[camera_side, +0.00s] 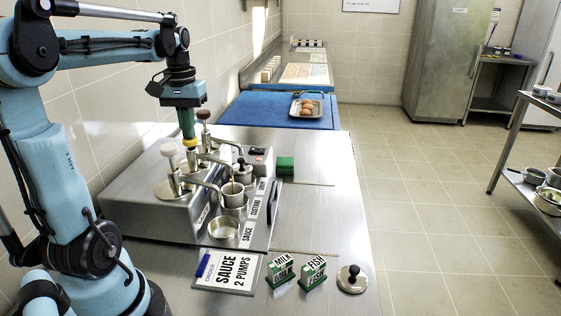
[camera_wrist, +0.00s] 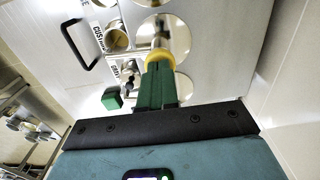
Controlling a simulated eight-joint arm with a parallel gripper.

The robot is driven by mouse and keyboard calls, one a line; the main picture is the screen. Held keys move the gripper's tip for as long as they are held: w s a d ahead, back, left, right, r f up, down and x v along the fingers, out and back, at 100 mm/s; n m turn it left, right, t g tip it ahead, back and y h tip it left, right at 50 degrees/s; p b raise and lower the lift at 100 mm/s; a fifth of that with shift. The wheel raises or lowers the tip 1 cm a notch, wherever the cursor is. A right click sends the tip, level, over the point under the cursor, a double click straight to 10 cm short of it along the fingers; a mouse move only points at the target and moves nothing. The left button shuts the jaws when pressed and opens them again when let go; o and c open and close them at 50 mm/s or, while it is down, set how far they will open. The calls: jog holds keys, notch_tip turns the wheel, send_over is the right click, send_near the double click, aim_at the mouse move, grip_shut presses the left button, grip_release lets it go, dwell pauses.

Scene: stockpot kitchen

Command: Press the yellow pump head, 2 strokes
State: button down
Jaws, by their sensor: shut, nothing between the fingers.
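The yellow pump head (camera_side: 190,143) tops the middle of three pumps on the steel dispenser. It also shows in the wrist view (camera_wrist: 159,56), right at my fingertips. My gripper (camera_side: 188,135) points straight down above it, green fingers closed together with nothing between them. The fingertips (camera_wrist: 159,68) meet or nearly meet the top of the yellow head; I cannot tell whether they press on it. A metal cup (camera_side: 233,199) stands under the spouts at the dispenser's front. A thin yellow streak (camera_side: 233,184) shows at its mouth.
A cream pump head (camera_side: 168,150) and a brown one (camera_side: 203,115) stand close on either side. A card reading "SAUCE 2 PUMPS" (camera_side: 230,271), MILK (camera_side: 281,270) and FISH (camera_side: 313,273) blocks and a knobbed lid (camera_side: 352,280) lie in front. The counter's right side is clear.

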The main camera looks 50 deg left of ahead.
jog(key=shift+r, duration=2.25)
jog(key=shift+f, duration=2.3)
jog(key=shift+r, duration=2.3)
notch_tip(320, 180, up, 5)
